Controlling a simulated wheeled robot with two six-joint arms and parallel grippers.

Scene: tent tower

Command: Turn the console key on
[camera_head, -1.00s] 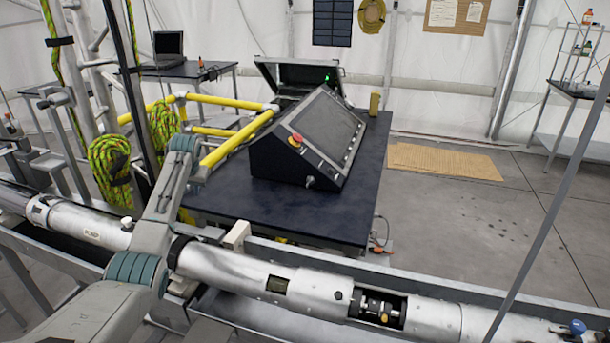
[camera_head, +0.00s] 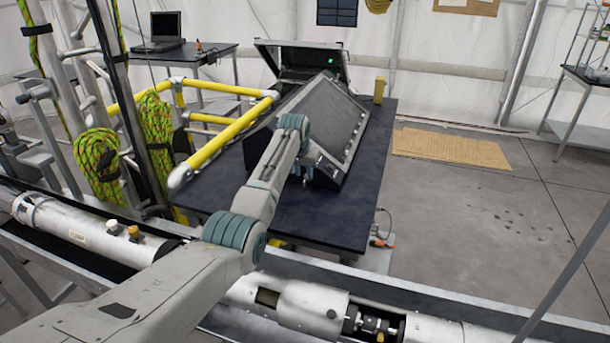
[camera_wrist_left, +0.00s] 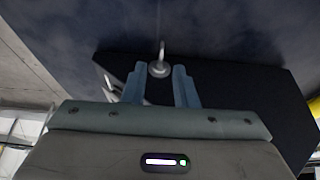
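The dark console (camera_head: 340,120) stands on the dark table, its sloped panel facing right. Its key (camera_head: 308,172) is a small metal piece low on the near side face. In the left wrist view, the key (camera_wrist_left: 160,66) shows as a round silver base with a thin upright part. My left gripper (camera_wrist_left: 160,78) is open, with two blue-grey fingers apart. In that view the key lies in line with the gap, at or just past the fingertips; I see no finger closed on it. My right gripper is out of view.
The dark table (camera_head: 330,222) has bare top in front of the console. A silver tube (camera_head: 290,300) runs across the front. An open case (camera_head: 300,62) is behind the console.

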